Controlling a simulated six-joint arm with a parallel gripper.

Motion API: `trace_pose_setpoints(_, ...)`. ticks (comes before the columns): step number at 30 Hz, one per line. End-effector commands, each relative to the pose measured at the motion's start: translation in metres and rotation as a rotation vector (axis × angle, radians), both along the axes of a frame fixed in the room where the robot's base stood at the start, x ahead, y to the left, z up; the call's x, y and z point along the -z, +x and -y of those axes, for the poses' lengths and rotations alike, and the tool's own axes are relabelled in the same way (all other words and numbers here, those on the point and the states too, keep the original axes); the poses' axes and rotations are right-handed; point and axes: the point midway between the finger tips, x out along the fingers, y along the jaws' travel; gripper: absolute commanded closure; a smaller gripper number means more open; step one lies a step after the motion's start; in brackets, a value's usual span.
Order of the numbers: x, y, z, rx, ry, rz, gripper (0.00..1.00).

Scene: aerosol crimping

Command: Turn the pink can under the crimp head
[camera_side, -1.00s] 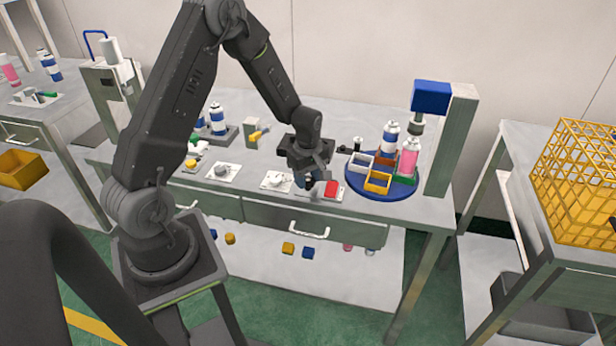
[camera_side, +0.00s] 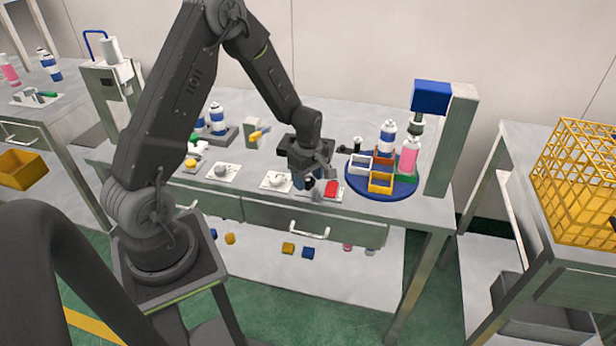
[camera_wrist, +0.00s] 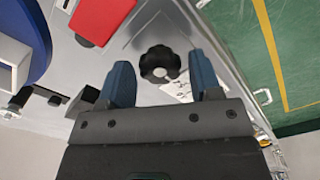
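The pink can (camera_side: 409,156) stands upright on the blue turntable (camera_side: 383,197), on its right side. The blue crimp head (camera_side: 431,96) is on a grey column just above and to the right of the can; I cannot tell exact alignment. My gripper (camera_side: 308,184) is low over the bench, left of the turntable. In the wrist view its blue fingers (camera_wrist: 162,80) are apart, with a black lobed knob (camera_wrist: 160,64) showing between them and gaps on both sides. The turntable (camera_wrist: 30,40) edge shows at upper left there. The can is outside the wrist view.
A white-and-blue can (camera_side: 388,136) and white, orange and yellow bins (camera_side: 380,184) share the turntable. White plates with small parts (camera_side: 222,171) lie to the left. A yellow crate (camera_side: 578,180) stands at right.

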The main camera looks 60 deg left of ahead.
Motion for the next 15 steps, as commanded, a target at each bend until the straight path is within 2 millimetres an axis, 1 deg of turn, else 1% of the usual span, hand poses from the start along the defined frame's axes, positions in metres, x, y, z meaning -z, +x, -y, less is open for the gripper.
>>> trace_pose_setpoints(1, 0.0, 0.0, 0.0, 0.0, 0.0, 0.0, 0.37)
trace_pose_setpoints(3, 0.0, 0.0, 0.0, 0.0, 0.0, 0.0, 0.32)
trace_pose_setpoints(10, -0.001, 0.0, 0.0, 0.001, 0.0, 0.001, 0.32)
trace_pose_setpoints(13, -0.008, 0.001, -0.001, 0.001, 0.002, 0.004, 0.32)
trace_pose_setpoints(15, -0.017, 0.001, -0.001, 0.001, 0.002, 0.005, 0.32)
